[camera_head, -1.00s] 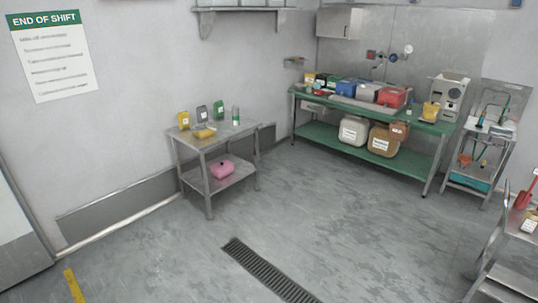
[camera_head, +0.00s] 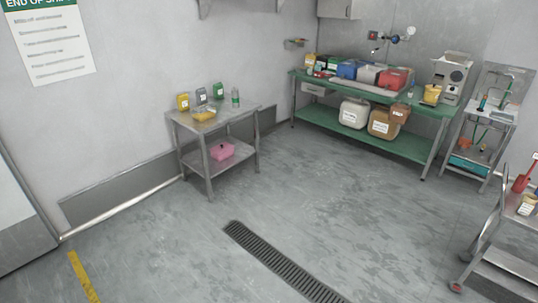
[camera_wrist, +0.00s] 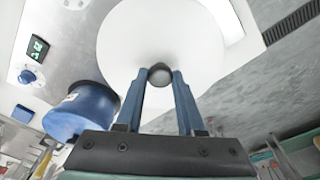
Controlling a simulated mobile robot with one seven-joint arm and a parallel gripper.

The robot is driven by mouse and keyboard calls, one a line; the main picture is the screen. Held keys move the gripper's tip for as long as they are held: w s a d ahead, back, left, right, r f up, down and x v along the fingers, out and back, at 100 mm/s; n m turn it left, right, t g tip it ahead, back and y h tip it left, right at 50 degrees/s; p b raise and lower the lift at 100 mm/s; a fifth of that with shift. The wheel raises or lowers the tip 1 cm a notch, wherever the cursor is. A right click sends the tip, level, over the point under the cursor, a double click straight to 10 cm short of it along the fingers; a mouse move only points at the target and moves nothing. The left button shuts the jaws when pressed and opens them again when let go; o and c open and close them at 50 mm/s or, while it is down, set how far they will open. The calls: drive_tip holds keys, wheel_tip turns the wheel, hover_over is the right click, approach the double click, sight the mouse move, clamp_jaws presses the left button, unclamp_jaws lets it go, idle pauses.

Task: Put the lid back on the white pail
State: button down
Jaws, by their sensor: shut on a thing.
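My gripper (camera_wrist: 160,76) shows in the wrist view with two blue fingers shut on the dark round knob (camera_wrist: 160,69) of a smooth white disc, the lid (camera_wrist: 165,32). The lid fills the upper middle of that view, beyond the fingertips, and hides what lies behind it. No white pail can be made out for certain in the wrist view. A blue pail-like container (camera_wrist: 82,114) stands left of the fingers, close to the lid's edge. In the head view neither my gripper nor the lid shows. A pale container (camera_head: 367,75) there sits between blue and red ones; I cannot tell whether it is the pail.
In the head view a green bench (camera_head: 433,109) stands at the back right, crowded on top. A small steel table (camera_head: 241,121) stands at the left wall. The floor between is clear, with a drain grate (camera_head: 285,265). A dark display (camera_wrist: 37,47) shows in the wrist view.

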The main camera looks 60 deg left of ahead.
unclamp_jaws()
drive_tip(key=shift+r+p, duration=1.35)
drive_tip(key=shift+r, duration=0.05)
drive_tip(key=shift+r+p, duration=0.35)
drive_tip(key=shift+r, duration=1.75)
clamp_jaws()
drive_tip(key=shift+f, duration=0.2)
drive_tip(key=shift+f+b, duration=2.2)
drive_tip(key=shift+f, duration=0.8)
